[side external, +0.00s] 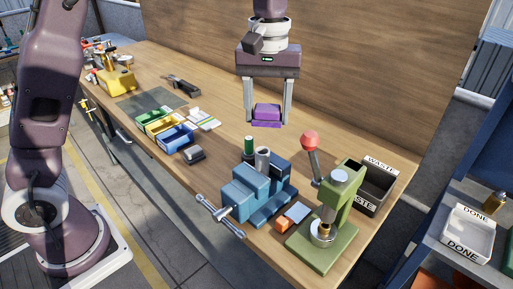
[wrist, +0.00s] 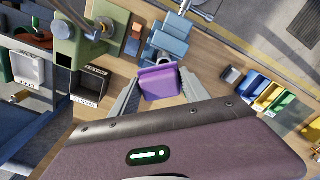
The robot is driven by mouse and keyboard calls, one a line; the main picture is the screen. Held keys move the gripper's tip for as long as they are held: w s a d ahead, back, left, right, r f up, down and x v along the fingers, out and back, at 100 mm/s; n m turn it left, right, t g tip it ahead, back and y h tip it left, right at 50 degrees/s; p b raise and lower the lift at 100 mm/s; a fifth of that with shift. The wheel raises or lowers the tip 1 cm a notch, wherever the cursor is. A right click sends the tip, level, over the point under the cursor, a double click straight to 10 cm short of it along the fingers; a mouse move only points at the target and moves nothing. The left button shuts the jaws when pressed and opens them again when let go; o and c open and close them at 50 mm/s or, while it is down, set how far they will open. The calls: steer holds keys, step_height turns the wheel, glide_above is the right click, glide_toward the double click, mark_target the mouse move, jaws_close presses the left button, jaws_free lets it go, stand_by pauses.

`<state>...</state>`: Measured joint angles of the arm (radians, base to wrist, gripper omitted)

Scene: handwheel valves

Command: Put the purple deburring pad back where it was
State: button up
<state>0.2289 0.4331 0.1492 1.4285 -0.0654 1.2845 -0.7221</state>
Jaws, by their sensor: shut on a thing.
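The purple deburring pad (side external: 266,114) is held between the two fingers of my gripper (side external: 268,108), in the air above the back part of the wooden workbench. In the wrist view the pad (wrist: 159,83) shows between the fingertips of my gripper (wrist: 158,88), and both fingers touch its sides. My gripper is shut on it. In the side view the pad hangs level, behind the blue vise (side external: 255,192) and clear of the bench top. The spot where the pad was before is not marked in any view.
A green press (side external: 335,215) with a red-knobbed lever (side external: 310,141) stands at the front right, beside a black WASTE bin (side external: 372,187). Coloured bins (side external: 172,136) and a grey block (side external: 192,154) lie left of the vise. A DONE tray (side external: 467,234) stands off the bench. The bench beneath the pad looks clear.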

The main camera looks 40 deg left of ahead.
steer(key=a+f+m, duration=0.3)
steer(key=a+m, duration=0.7)
steer(key=n, duration=2)
glide_above(208, 174)
step_height(208, 174, down, 11)
step_height(208, 174, down, 10)
steer(key=shift+r, duration=0.15)
steer(key=shift+s+f, duration=0.1)
steer(key=shift+f, duration=0.4)
steer(key=shift+f, duration=0.1)
